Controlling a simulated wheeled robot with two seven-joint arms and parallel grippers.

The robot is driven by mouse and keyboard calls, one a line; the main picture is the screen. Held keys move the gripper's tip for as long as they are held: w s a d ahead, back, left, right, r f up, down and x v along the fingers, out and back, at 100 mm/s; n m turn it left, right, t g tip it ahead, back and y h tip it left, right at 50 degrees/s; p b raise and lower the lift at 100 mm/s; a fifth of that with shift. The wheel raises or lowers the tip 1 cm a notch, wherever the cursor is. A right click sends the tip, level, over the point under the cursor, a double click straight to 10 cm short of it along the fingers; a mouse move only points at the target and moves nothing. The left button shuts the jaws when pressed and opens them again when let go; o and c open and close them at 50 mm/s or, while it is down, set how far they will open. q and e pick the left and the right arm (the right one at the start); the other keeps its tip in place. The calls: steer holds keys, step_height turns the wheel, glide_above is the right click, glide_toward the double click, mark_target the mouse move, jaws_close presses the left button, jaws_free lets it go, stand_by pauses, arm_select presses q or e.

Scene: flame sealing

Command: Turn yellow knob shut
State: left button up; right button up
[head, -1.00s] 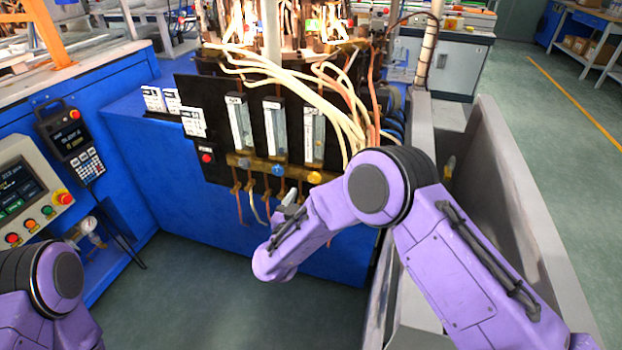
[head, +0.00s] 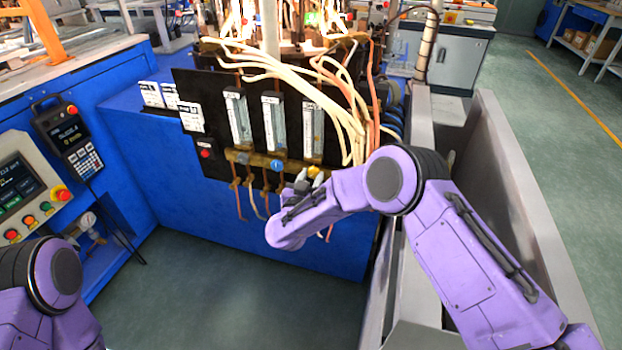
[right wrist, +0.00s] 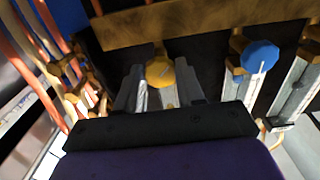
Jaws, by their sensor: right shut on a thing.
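The yellow knob (head: 314,172) is on the right part of the brass bar on the black flowmeter panel (head: 212,95). In the right wrist view the yellow knob (right wrist: 160,72) sits between the fingers of my right gripper (right wrist: 161,85). My right gripper (head: 308,180) is shut on the knob, its fingers partly hiding it in the head view. The knob's exact turn angle is hard to read. My left arm shows only in part at the lower left, and its gripper is out of view.
A blue knob (head: 277,165) is just left of the yellow one; it also shows in the right wrist view (right wrist: 261,56). Pale hoses (head: 335,110) hang across the panel's right side. A grey metal wall (head: 500,190) stands close right of my right arm.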

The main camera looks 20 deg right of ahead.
steer(key=m+b, duration=0.1)
steer(key=m, duration=0.4)
steer(key=shift+f+m+b, duration=0.1)
steer(key=shift+m+b, duration=0.2)
steer(key=m+b, duration=0.1)
steer(key=m, duration=0.3)
steer(key=shift+b, duration=0.3)
steer(key=m+b, duration=0.2)
steer(key=m, duration=0.3)
steer(key=m+b, duration=0.2)
steer(key=m, duration=0.3)
steer(key=shift+a, duration=0.1)
steer(key=shift+b, duration=0.35)
steer(key=o, duration=1)
steer(key=shift+r, duration=0.2)
steer(key=shift+o, duration=0.2)
